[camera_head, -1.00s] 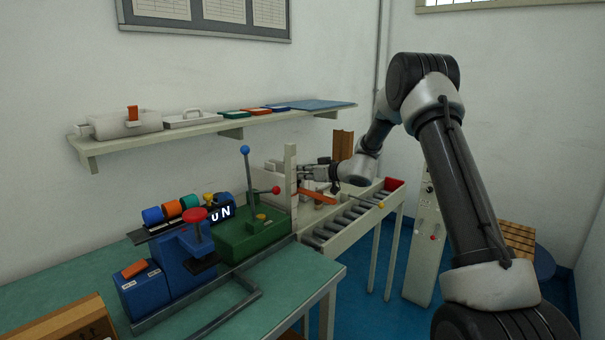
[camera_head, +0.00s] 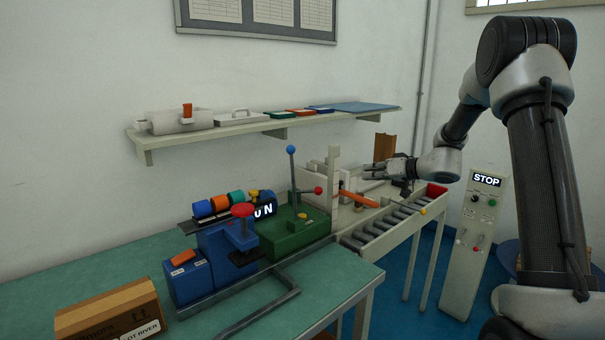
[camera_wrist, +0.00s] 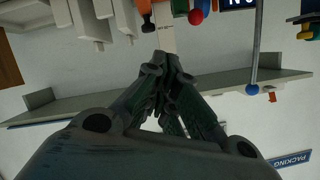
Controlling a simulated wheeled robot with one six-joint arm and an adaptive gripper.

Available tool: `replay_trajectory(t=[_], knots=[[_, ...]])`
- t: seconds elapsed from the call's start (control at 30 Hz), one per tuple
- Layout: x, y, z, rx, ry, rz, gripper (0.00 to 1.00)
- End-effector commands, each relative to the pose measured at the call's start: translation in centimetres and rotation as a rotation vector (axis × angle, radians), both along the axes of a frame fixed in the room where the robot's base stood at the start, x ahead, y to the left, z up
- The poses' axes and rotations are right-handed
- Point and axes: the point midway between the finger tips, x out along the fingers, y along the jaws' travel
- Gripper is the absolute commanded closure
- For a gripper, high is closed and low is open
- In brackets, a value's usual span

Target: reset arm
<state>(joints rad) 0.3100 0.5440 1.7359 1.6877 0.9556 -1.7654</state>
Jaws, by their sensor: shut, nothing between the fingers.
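My gripper (camera_head: 377,169) is at the end of my arm, above the roller conveyor (camera_head: 392,222) and in front of the white wall. In the wrist view, my gripper (camera_wrist: 168,62) has its fingertips together at the picture's centre, with nothing visible between them. My arm reaches in from the right side of the head view, bent at the elbow. The gripper is to the right of the green machine (camera_head: 295,228) and its upright white post (camera_head: 334,185). Whether the fingers touch anything behind them cannot be told.
A wall shelf (camera_head: 230,131) holds boxes and trays. A blue machine (camera_head: 205,262) and a cardboard box (camera_head: 110,312) stand on the green bench (camera_head: 95,262). A control pedestal reading STOP (camera_head: 474,240) stands at the right.

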Motion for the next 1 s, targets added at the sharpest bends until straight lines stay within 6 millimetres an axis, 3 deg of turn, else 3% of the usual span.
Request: replay_trajectory(t=[0.03,0.1,0.2,0.4,0.6,0.8,1.0], knots=[[-2.0,0.2,-2.3,0.047,0.127,0.008,1.0],[-5.8,0.4,-4.7,0.098,0.326,0.013,1.0],[-12.2,0.5,-5.7,0.116,0.587,0.006,1.0],[-26.9,-1.0,-3.7,-0.051,1.001,-0.106,1.0],[-37.6,-4.6,-0.4,-0.315,1.098,-0.278,1.0],[-44.3,-7.4,2.8,-0.562,0.956,-0.349,1.0],[-46.9,-7.2,5.2,-0.631,0.777,-0.342,1.0]])
